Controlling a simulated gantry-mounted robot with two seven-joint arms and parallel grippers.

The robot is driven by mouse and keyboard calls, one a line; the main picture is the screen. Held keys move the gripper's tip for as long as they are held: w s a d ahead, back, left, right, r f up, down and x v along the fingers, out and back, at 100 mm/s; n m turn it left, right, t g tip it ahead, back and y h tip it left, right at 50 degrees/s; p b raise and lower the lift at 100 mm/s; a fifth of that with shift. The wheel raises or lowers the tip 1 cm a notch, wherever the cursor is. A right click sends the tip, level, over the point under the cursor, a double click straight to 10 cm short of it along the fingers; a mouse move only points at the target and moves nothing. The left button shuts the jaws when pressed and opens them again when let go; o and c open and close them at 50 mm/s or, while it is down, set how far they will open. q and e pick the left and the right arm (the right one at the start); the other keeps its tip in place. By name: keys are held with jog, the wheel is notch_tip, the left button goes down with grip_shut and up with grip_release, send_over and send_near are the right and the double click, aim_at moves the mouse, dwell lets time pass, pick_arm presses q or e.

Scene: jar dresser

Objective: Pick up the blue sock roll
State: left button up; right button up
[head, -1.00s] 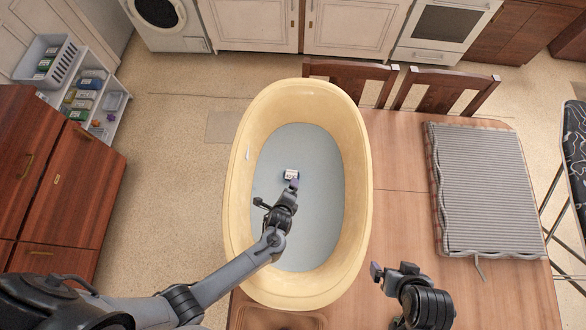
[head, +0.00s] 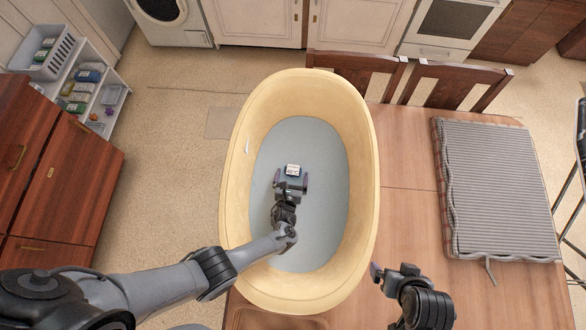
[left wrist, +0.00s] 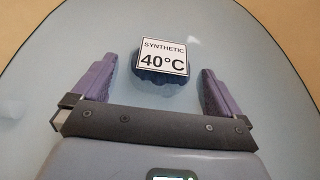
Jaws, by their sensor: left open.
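The blue sock roll (left wrist: 165,85) lies on the pale blue-grey floor of the yellow tub (head: 236,190), with a white label reading "SYNTHETIC 40°C" on top. In the head view the sock roll (head: 292,171) shows mostly as its white label. My left gripper (head: 291,178) is inside the tub. In the left wrist view its two purple fingers (left wrist: 160,80) are spread apart, one on each side of the roll, with gaps on both sides. My right gripper (head: 385,275) is over the table to the right of the tub; its finger spacing is unclear.
The tub wall surrounds my left gripper. The wooden table (head: 405,215) holds a grey striped folded pad (head: 500,190) at the right. Two chairs (head: 455,82) stand behind it. A white shelf (head: 90,95) and a brown dresser (head: 70,190) are at the left.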

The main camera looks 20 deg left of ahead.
aim_at(293, 169)
pick_arm(q)
jog(key=shift+b+x, duration=0.6)
jog(key=shift+x, duration=0.9)
jog(key=c, duration=0.8)
notch_tip(293, 169, up, 9)
jog(key=p, duration=0.6)
jog(key=shift+r+p, duration=0.15)
jog(key=shift+p, duration=0.25)
jog(key=shift+r, duration=0.4)
